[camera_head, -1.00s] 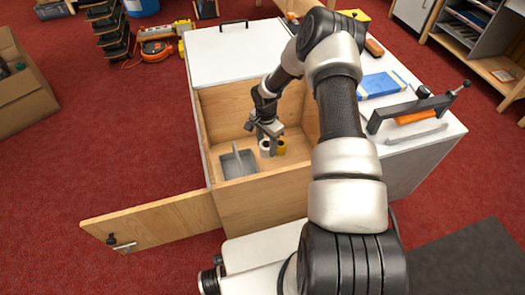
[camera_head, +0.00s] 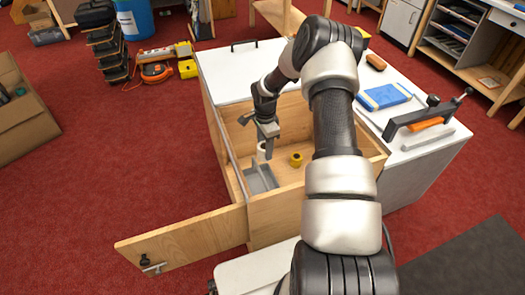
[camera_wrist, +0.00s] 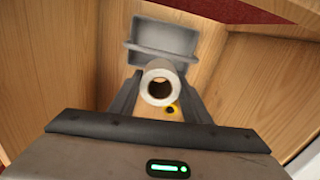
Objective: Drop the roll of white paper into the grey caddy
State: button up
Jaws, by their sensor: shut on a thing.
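My gripper (camera_head: 264,142) is shut on the roll of white paper (camera_head: 261,152) and holds it inside the open wooden compartment. In the wrist view the roll (camera_wrist: 147,92) shows end-on, its hollow core facing the camera, between the two fingers. The grey caddy (camera_head: 262,186) is a divided open box on the compartment floor, just below the roll in the head view. In the wrist view the caddy (camera_wrist: 140,28) lies beyond the roll, at the top. I cannot tell exactly how high the roll is above it.
A yellow roll (camera_head: 296,159) stands on the compartment floor right of the caddy. The compartment's wooden walls (camera_head: 287,205) surround the gripper closely. The wooden door (camera_head: 185,238) hangs open at front left. A blue pad (camera_head: 385,96) and a clamp-like tool lie on the white top.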

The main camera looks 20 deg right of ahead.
jog(key=shift+f+b, duration=1.5)
jog(key=shift+f, duration=1.5)
jog(key=o, duration=1.1)
notch_tip(320, 180, up, 18)
jog(key=p, duration=0.3)
jog(key=shift+f+p, duration=0.25)
jog(key=shift+p, duration=0.15)
